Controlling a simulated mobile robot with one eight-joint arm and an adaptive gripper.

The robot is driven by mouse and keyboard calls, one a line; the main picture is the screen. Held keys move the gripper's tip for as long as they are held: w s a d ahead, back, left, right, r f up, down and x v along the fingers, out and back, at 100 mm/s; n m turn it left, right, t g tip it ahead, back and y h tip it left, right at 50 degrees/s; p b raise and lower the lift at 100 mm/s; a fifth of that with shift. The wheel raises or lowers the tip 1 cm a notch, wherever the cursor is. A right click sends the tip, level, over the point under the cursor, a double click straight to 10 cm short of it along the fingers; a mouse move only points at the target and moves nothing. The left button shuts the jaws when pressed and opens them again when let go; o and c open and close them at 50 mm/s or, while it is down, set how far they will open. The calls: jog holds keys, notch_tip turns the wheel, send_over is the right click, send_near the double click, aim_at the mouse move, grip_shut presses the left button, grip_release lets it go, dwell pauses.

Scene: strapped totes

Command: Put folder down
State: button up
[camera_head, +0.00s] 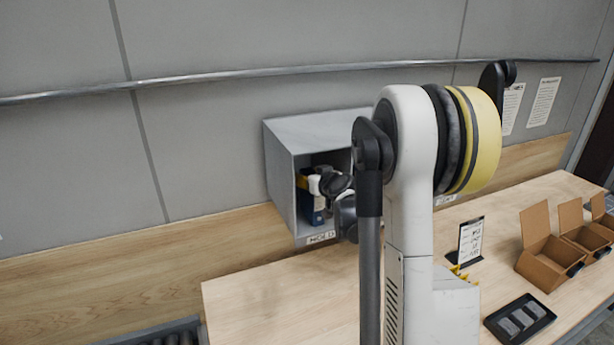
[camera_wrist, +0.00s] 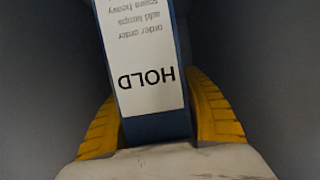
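The folder (camera_wrist: 158,128) is a narrow blue item with a white label reading HOLD, upside down in the wrist view. The yellow fingers of my gripper (camera_wrist: 158,108) press on its two sides, so the gripper is shut on it. In the head view, the blue folder (camera_head: 313,208) is inside a grey open-fronted box (camera_head: 281,182) on the wall side of the table, with my gripper (camera_head: 314,184) in there too. A label below the box's opening seems to read HOLD. My arm hides the right part of the box. I cannot tell whether the folder touches the box floor.
The wooden table (camera_head: 260,290) is clear at its left front. To the right stand a card holder (camera_head: 470,240), a black tray (camera_head: 519,320) with grey pieces, and open cardboard boxes (camera_head: 547,262). A metal rail (camera_head: 250,73) runs along the wall above the box.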

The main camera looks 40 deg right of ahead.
jog(key=shift+r, duration=0.2)
jog(key=shift+s+r, duration=0.1)
jog(key=shift+s, duration=0.15)
jog(key=v, duration=1.1)
jog(key=shift+s+a, duration=0.2)
jog(key=shift+s, duration=0.05)
